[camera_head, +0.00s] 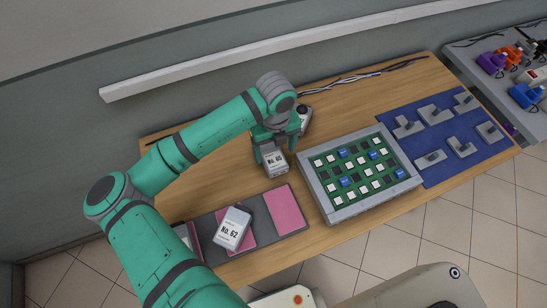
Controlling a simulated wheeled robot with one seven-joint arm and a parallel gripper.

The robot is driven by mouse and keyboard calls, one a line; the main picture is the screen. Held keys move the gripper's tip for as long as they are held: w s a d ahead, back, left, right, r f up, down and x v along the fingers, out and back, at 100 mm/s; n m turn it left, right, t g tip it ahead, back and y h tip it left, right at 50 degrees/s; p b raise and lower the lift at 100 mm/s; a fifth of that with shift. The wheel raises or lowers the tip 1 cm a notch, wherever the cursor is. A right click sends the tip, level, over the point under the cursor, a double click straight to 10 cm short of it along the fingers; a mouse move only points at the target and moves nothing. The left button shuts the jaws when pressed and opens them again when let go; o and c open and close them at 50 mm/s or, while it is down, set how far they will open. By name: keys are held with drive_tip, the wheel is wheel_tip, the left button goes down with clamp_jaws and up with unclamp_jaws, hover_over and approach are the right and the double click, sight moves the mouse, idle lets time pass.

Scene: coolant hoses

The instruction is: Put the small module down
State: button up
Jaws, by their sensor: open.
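A small grey module with a white label, seemingly "No. 65" (276,163), is on the wooden table or just above it, left of the green board. My gripper (271,151) is over it, pointing down, with its jaws open around or right beside the module's upper end. The gripper hides part of the module, and I cannot tell whether the fingers touch it. A larger module labelled "No. 62" (232,229) lies on a dark tray (252,205) with pink pads; the pad at the tray's right end (286,209) is bare.
A grey-framed green board (316,197) with white, dark and blue squares stands right of my gripper. A blue mat (419,117) with several grey fittings lies farther right. Dark cables (365,76) run along the back. A small dark-and-white object (304,116) stands behind my gripper.

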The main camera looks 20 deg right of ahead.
sight(273, 156)
drive_tip(key=f, duration=0.4)
drive_tip(key=shift+w+a, duration=0.15)
drive_tip(key=shift+a, duration=0.15)
drive_tip(key=shift+c, duration=0.3)
drive_tip(key=c, duration=1.6)
